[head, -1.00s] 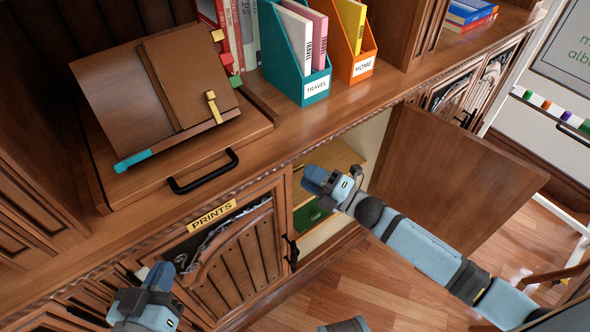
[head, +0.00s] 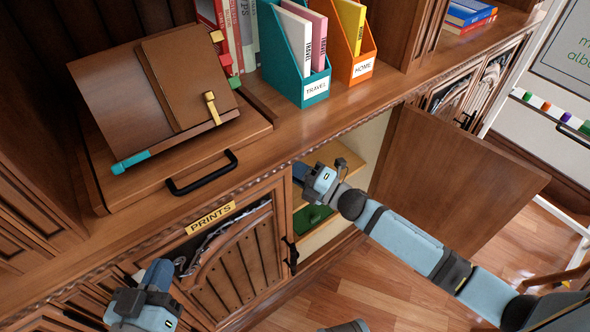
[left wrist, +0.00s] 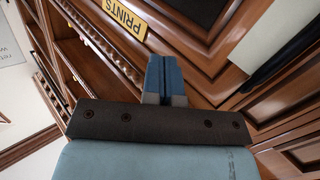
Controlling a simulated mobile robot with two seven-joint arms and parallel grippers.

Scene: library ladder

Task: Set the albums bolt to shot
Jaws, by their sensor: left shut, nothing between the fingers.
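I cannot pick out a bolt marked albums in either view. My left gripper (head: 158,272) is at the lower left of the head view, in front of the cabinet fronts left of the prints door (head: 237,262). Its blue fingers are shut and empty in the left wrist view (left wrist: 164,78), near the PRINTS label (left wrist: 125,17). My right gripper (head: 301,172) is at the mouth of an open cupboard, just right of the prints door. Its fingertips are partly hidden, so I cannot tell whether it is open. A black latch (head: 291,255) sits at the prints door's right edge.
A wooden door (head: 460,185) stands open to the right of the cupboard. A green item (head: 314,216) lies inside. On the counter are a sloped book stand with a brown album (head: 188,75), a teal TRAVEL file (head: 316,88) and an orange HOME file (head: 363,68).

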